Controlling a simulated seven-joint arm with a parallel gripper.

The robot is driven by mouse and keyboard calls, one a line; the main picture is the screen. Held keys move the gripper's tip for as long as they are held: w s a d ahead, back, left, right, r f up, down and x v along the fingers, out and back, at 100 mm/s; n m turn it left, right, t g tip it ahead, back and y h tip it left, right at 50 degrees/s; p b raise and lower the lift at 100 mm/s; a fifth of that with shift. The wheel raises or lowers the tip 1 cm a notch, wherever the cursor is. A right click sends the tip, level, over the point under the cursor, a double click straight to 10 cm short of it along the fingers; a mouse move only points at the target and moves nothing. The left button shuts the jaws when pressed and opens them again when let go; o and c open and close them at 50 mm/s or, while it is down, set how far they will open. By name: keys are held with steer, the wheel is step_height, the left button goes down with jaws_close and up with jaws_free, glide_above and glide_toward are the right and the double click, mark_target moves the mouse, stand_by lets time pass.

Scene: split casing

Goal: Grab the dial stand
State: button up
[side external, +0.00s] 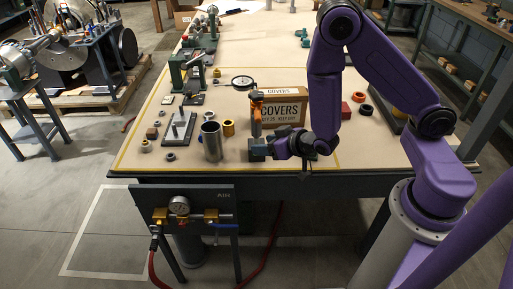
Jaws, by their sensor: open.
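A round white-faced dial (243,82), which looks like part of the dial stand, shows just behind and left of the COVERS box. Its lower part and base are not clear, and the box may hide some of it. My gripper (253,149) is low near the front edge of the table, in front of the box and pointing left. It is open, with nothing seen between its fingers. The dial is well behind it, with the box and an upright orange-and-dark item (256,112) between them.
The cardboard COVERS box (283,108) stands mid-table. A grey cylinder (211,141), a brass ring (228,128) and a plate with upright pins (178,130) are left of my gripper. A green vise-like fixture (186,70) stands farther back. The table's far middle is clear.

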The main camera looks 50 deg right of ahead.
mark_target(259, 133)
steer(key=d+t, duration=0.1)
steer(key=w+d+h, duration=0.1)
steer(key=d, duration=0.1)
steer(key=shift+w+d+f+m+t, duration=0.1)
steer(key=shift+d+m+t, duration=0.2)
steer(key=shift+t, duration=0.1)
steer(key=shift+x, duration=3.6)
jaws_close()
steer(key=shift+w, duration=0.1)
